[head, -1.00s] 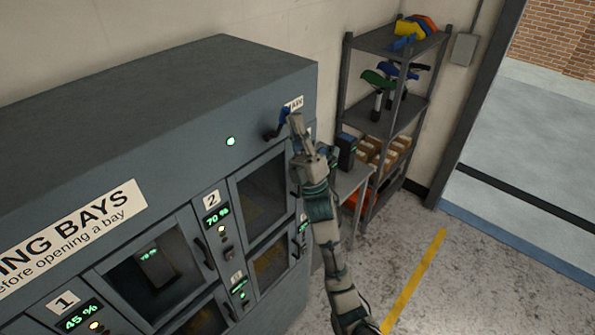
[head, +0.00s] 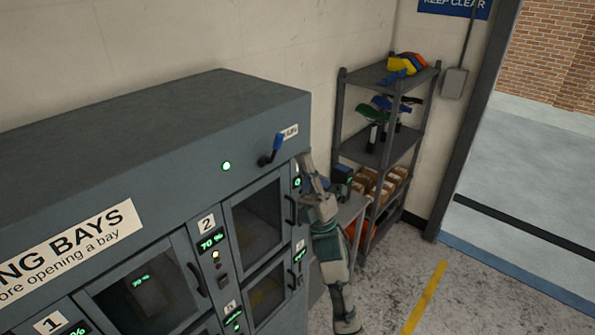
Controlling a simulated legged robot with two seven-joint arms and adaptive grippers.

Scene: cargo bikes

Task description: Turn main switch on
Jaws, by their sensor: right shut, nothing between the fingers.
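The main switch is a lever with a blue handle (head: 278,142) on the upper right of the grey charging cabinet's front (head: 160,185). Its handle points up and slightly right from a dark pivot. A small label (head: 290,131) sits beside it, partly readable. A round green light (head: 226,166) glows to the left of the lever. My right gripper (head: 304,160) is shut and empty, just below and to the right of the lever, apart from it in the picture. My left gripper is out of view.
Bay doors with handles and lit displays (head: 211,241) fill the cabinet front below. Open floor with a yellow line (head: 424,297) lies at lower right.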

